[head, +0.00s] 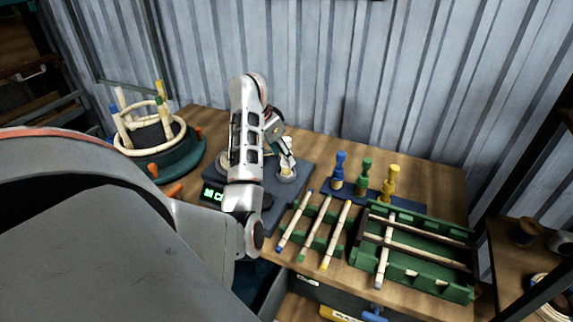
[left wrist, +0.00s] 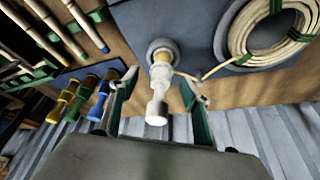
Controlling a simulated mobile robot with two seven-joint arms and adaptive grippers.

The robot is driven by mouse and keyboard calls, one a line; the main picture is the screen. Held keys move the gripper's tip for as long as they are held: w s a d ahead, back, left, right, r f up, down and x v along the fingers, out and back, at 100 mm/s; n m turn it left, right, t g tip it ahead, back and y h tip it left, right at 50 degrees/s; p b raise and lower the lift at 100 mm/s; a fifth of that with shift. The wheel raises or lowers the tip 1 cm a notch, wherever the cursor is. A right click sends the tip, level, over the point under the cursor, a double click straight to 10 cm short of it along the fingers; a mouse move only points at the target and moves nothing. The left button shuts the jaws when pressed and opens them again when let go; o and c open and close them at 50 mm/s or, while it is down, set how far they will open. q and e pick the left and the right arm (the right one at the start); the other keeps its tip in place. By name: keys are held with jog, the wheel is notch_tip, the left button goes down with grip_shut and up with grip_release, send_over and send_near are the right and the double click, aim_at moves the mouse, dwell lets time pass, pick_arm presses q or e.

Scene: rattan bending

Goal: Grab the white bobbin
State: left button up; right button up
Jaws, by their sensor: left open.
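The white bobbin (head: 287,158) stands upright in a round grey holder on a dark grey board on the workbench. In the left wrist view the white bobbin (left wrist: 158,98) is seen lengthwise, its pale end toward the camera. My left gripper (head: 284,143) reaches down over it, partly hidden by my own arm links in the head view. In the left wrist view the left gripper (left wrist: 158,88) is open, one finger on each side of the bobbin, with a visible gap at the left. Whether the right finger touches it is unclear. My right gripper is not in view.
A coil of rattan (left wrist: 268,32) lies on the board close by. Blue, green and yellow bobbins (head: 365,176) stand to the right. Several rattan rods lie on green supports, beside a green rack (head: 425,255). A round form (head: 155,142) with upright pegs stands left.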

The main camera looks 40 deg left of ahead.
pick_arm(q)
jog(key=shift+x, duration=2.95)
jog(key=shift+s+a, duration=0.1)
jog(key=shift+a, duration=0.05)
jog(key=shift+c, duration=0.4)
jog(key=c, duration=1.2)
